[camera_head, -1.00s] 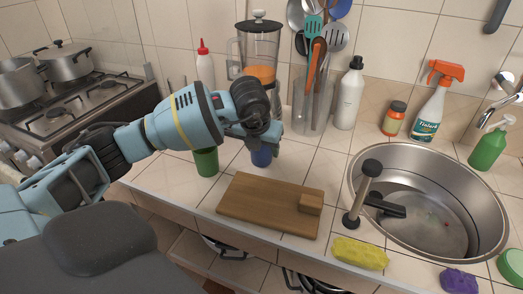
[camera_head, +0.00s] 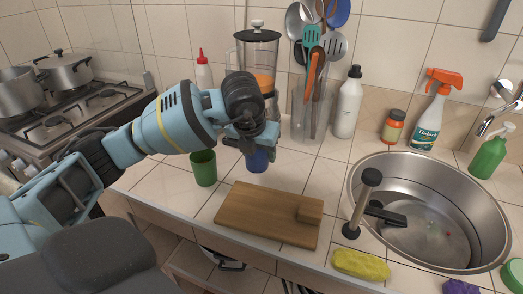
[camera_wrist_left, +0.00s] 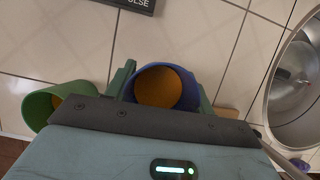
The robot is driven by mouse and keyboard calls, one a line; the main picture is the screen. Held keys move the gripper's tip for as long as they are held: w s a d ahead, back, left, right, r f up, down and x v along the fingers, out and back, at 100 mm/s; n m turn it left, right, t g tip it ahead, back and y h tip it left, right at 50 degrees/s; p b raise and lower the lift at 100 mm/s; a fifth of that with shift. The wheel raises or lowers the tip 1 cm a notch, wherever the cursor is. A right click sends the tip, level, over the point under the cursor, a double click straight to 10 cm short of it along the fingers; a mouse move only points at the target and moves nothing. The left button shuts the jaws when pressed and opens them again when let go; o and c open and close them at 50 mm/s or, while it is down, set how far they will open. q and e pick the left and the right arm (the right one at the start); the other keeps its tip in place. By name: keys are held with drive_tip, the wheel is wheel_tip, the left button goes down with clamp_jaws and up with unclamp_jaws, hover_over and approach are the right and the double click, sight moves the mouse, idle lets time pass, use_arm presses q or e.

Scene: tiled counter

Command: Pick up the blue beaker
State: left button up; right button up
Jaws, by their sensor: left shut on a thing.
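The blue beaker (camera_head: 257,161) stands upright in the head view, behind the cutting board, with its upper part hidden by my left gripper (camera_head: 252,142). In the left wrist view the beaker's blue rim and orange-brown inside (camera_wrist_left: 160,88) show between the two green fingers of my left gripper (camera_wrist_left: 160,85). The left gripper is shut on the blue beaker. I cannot tell if the beaker is clear of the counter. My right gripper is in neither view.
A green cup (camera_head: 203,168) stands close to the left of the beaker. A wooden cutting board (camera_head: 262,215) lies in front. A blender (camera_head: 258,60) and a utensil holder (camera_head: 309,112) stand behind. The sink (camera_head: 480,195) is at right, a stove (camera_head: 75,110) at left.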

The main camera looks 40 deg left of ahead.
use_arm(q)
drive_tip(key=r, duration=0.1)
hover_over(241, 210)
drive_tip(key=shift+r+b, duration=0.15)
drive_tip(key=shift+b, duration=0.25)
